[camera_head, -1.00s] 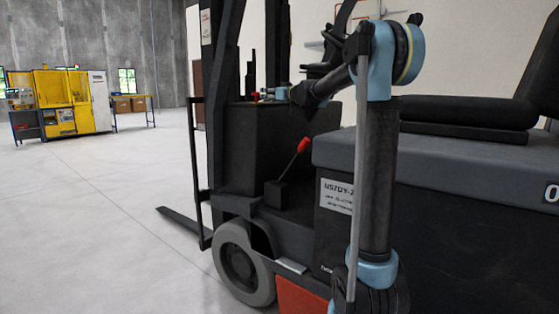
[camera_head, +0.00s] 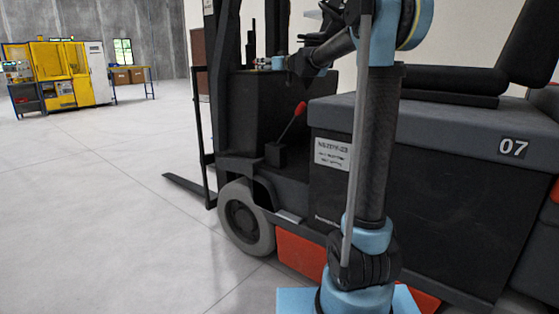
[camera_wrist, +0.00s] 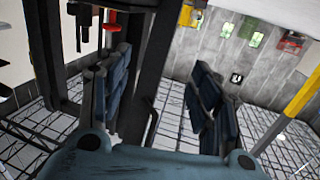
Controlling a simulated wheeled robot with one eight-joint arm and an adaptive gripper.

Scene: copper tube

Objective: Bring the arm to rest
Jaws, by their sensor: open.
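My arm stands upright in the right half of the head view, its blue base joint low in the picture and its upper elbow cut by the top edge. From there the forearm bends left to the wrist, in front of the forklift. My gripper (camera_wrist: 160,88) shows in the wrist view with its two dark blue-grey fingers wide apart and nothing between them. In the head view its fingers are too small and dark to make out.
A black forklift (camera_head: 440,150) marked 07 stands close behind my arm, with its mast (camera_head: 226,90) and forks to the left. A yellow machine (camera_head: 62,75) and a table with boxes (camera_head: 130,75) stand far left. The grey floor (camera_head: 110,210) at left is clear.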

